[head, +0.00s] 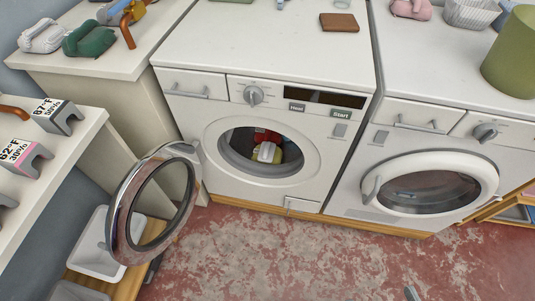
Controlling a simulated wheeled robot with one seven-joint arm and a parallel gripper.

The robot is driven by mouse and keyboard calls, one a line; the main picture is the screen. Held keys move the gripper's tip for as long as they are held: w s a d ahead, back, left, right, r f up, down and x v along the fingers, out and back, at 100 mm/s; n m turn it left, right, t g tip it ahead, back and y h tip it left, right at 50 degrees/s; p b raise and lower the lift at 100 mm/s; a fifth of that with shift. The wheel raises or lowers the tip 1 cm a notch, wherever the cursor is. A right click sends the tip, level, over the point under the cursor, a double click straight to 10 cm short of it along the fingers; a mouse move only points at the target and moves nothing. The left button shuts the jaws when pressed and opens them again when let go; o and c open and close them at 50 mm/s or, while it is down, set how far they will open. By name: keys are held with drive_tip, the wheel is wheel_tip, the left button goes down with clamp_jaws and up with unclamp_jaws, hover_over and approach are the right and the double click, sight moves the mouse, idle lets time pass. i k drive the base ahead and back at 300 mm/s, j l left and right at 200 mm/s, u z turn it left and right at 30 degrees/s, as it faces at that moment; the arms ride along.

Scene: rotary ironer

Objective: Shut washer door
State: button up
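The middle white washer (262,112) has its round door (127,215) standing wide open. The door is a shiny metal ring with a see-through centre, swung out to the left on a hinge (193,152) at the left of the opening. The drum opening (235,160) is uncovered. Inside lie red, yellow and pale clothes (266,150). A small grey piece at the bottom edge of the head view may be a tip of my gripper (411,294). It is well to the right of the open door and apart from it. Whether it is open or shut does not show.
A second front-loader (425,185) stands at the right with its door shut. At the left are a counter (100,62), a shelf with grey sign holders (60,118) and a white bin (97,250) close to the open door. The red, worn floor (290,260) in front is clear.

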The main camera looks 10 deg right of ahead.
sight(119, 243)
drive_tip(key=i+j+u, duration=0.1)
drive_tip(key=j+u, duration=0.15)
drive_tip(key=u, duration=0.15)
drive_tip(key=i+j+u, duration=0.2)
drive_tip(key=u, duration=0.15)
drive_tip(key=i+j+u, duration=0.15)
drive_tip(key=u, duration=0.25)
drive_tip(key=i+j, duration=0.05)
drive_tip(key=j, duration=0.05)
